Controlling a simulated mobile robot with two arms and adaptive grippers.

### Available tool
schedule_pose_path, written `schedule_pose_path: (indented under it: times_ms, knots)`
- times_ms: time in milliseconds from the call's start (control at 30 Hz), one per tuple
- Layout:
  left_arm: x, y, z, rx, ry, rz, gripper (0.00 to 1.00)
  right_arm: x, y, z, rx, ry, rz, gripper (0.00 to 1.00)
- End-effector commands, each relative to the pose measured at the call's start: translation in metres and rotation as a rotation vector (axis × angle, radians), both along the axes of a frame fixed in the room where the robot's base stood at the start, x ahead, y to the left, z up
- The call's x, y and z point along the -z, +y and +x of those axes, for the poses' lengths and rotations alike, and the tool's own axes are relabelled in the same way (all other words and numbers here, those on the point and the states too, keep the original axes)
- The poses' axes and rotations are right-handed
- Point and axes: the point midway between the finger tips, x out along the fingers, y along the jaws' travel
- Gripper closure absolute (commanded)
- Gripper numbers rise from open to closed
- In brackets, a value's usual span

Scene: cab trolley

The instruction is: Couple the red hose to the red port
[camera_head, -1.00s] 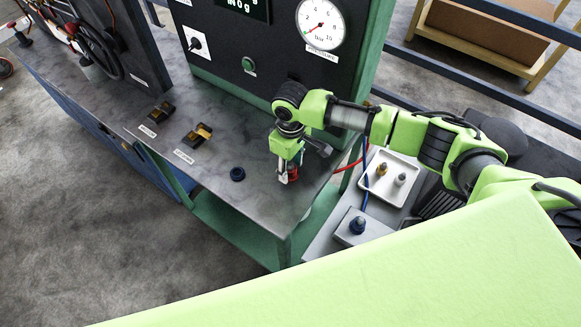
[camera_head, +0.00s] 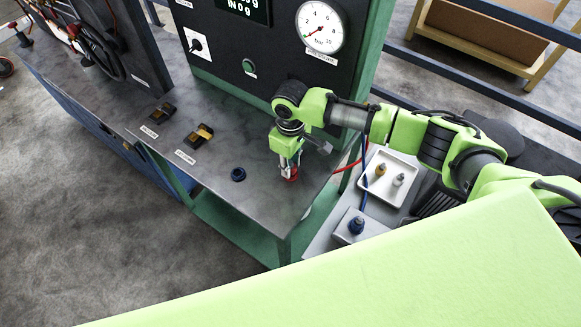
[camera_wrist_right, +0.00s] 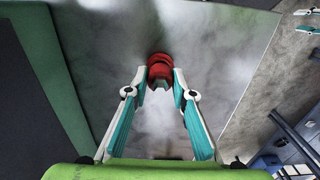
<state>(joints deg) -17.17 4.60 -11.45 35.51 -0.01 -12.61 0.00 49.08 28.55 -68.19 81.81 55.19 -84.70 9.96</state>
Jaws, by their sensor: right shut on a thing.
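My right gripper (camera_head: 288,170) points down over the right part of the metal bench top. Its fingers are shut on the red hose's end (camera_wrist_right: 158,72). Red fittings (camera_head: 291,175) show at the fingertips, low at the bench surface. The red port is not clearly distinct from the hose end; I cannot tell whether they are joined. The red hose (camera_head: 350,165) shows to the right of the gripper, running past the bench edge. My left gripper is not in view.
A blue port (camera_head: 238,174) stands on the bench (camera_head: 215,173) left of the gripper. A white tray (camera_head: 400,205) holds two fittings. A gauge panel (camera_head: 270,60) rises behind.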

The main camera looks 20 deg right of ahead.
Motion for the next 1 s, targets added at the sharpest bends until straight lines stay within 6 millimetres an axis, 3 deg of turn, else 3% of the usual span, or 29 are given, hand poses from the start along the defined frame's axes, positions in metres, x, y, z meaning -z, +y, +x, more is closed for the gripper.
schedule_pose_path:
  times_ms: [1000]
  knots:
    - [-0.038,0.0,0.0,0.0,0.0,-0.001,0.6,-0.041,0.0,0.0,0.0,0.0,0.0,1.0]
